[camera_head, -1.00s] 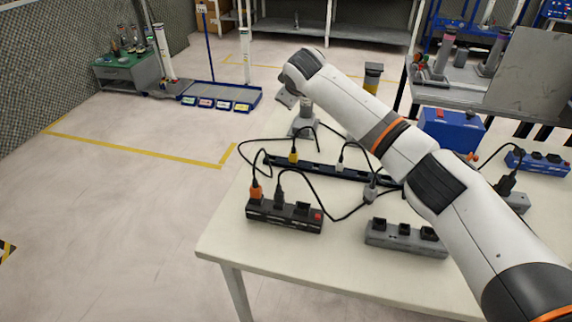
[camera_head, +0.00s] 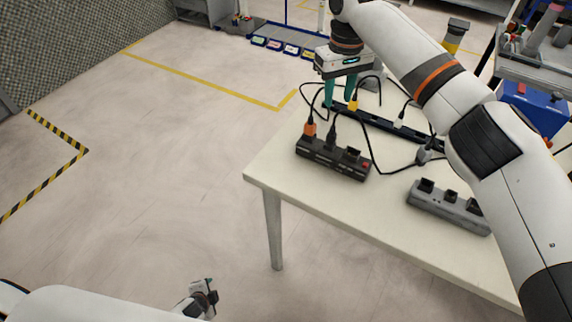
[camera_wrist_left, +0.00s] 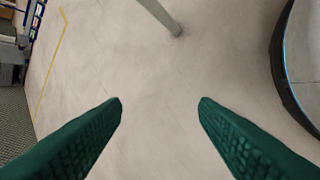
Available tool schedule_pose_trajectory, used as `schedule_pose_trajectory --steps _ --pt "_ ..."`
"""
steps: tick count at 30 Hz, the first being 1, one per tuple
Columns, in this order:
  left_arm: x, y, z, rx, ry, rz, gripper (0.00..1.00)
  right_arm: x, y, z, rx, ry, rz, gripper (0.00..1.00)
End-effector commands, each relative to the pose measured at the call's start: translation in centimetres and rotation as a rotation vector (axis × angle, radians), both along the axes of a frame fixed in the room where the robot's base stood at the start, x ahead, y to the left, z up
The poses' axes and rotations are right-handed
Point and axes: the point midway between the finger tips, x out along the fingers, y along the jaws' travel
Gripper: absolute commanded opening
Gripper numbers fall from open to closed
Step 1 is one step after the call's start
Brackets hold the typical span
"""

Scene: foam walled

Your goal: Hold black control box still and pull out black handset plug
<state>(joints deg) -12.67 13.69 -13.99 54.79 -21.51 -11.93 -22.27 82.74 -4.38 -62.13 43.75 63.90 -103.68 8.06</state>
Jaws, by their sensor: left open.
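The black control box (camera_head: 328,165) lies near the left front of the white table, with a red switch at its right end. A black plug (camera_head: 331,133) with a black cable stands in its top, beside an orange plug (camera_head: 310,129); I take the black one as the handset plug. My right gripper (camera_head: 340,99) is over the table behind the box, green fingers down, apart and clear of the box. My left gripper (camera_head: 207,290) is low over the floor, left of the table. In the left wrist view its green fingers (camera_wrist_left: 160,102) are wide apart and empty.
A grey socket box (camera_head: 447,208) lies right of the black box. A long dark strip (camera_head: 385,126) with yellow and white plugs lies behind it. Loose black cables loop between them. A table leg (camera_head: 273,230) stands at the left front. The floor at left is clear.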

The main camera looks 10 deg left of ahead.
Motion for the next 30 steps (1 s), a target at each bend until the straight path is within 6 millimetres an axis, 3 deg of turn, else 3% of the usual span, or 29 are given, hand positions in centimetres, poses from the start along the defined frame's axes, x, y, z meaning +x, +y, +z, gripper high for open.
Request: schedule_pose_trajectory --steps 1,6,11,15,22,24,27,30 --pt "2.7 0.6 1.8 0.062 -0.054 -0.092 0.55 0.0 0.0 0.0 0.0 0.0 0.0 0.36" --pt "10.5 1.6 8.3 0.312 -0.221 -0.407 0.55 0.0 0.0 0.0 0.001 -0.001 0.0 0.36" --pt "16.7 1.6 15.7 0.598 -0.374 -0.678 0.55 0.0 0.0 0.0 0.001 -0.001 0.0 0.36" --pt "20.9 0.7 22.9 0.89 -0.501 -0.892 0.55 0.0 0.0 0.0 0.001 -0.001 0.0 0.36" --pt "24.9 -2.4 35.6 1.458 -0.685 -1.168 0.55 0.0 0.0 0.0 0.0 -0.001 0.0 0.36" --pt "25.1 -5.0 38.7 1.622 -0.737 -1.223 0.55 0.0 0.0 0.0 0.0 -0.001 0.0 0.36" --pt "24.5 -10.4 39.6 1.689 -0.787 -1.254 0.55 0.0 0.0 0.0 0.0 -0.001 0.0 0.36" --pt "23.8 -14.4 40.1 1.71 -0.82 -1.267 0.55 0.0 0.0 0.0 0.0 -0.001 0.0 0.36"
